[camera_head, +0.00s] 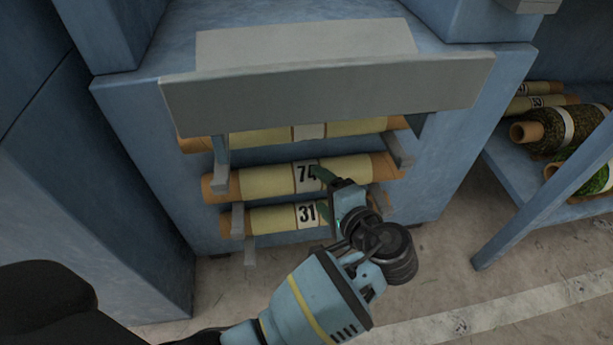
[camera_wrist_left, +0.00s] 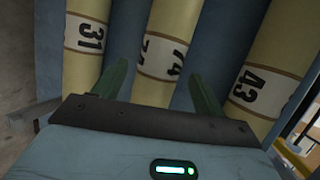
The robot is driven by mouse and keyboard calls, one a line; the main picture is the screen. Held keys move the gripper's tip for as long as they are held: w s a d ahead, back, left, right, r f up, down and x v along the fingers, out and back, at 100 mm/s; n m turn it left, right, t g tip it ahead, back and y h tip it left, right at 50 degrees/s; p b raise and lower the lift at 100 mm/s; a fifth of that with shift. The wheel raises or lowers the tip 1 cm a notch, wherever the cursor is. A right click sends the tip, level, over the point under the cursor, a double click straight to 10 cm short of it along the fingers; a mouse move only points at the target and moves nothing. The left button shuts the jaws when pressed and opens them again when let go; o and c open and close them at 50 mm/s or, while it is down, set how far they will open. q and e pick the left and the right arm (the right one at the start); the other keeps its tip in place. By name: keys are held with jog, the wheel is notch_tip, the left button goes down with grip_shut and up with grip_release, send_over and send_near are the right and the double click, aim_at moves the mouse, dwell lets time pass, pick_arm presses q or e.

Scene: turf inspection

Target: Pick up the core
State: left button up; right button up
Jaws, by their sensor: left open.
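Several yellow cores with tan ends lie one above another in a blue rack. The core labelled 74 (camera_head: 262,181) is in the middle, and the core labelled 31 (camera_head: 270,220) is below it. The top core (camera_head: 262,137) is partly hidden by a grey plate; the left wrist view shows a core labelled 43 (camera_wrist_left: 270,60). My left gripper (camera_head: 321,190) is open at core 74, near its label. In the left wrist view, its green fingers (camera_wrist_left: 158,72) stand on either side of core 74 (camera_wrist_left: 172,25). Contact cannot be told. My right gripper is not in view.
A grey plate (camera_head: 330,92) overhangs the cores, and grey brackets (camera_head: 221,165) hold them near their ends. A blue shelf (camera_head: 530,175) at right bears more rolls, including a dark green one (camera_head: 562,130). The floor in front is clear.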

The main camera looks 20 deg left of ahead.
aim_at(314, 184)
pick_arm(q)
jog(key=shift+w+a, duration=0.15)
jog(key=shift+w+a+f+b, duration=0.25)
jog(key=shift+w+a+b, duration=0.05)
jog(key=shift+a+b, duration=0.15)
jog(key=b+x, duration=0.2)
jog(key=x, duration=0.1)
jog(key=shift+w+a, duration=0.3)
jog(key=shift+a, duration=0.05)
jog(key=c, duration=0.8)
jog(key=shift+c, duration=1.2)
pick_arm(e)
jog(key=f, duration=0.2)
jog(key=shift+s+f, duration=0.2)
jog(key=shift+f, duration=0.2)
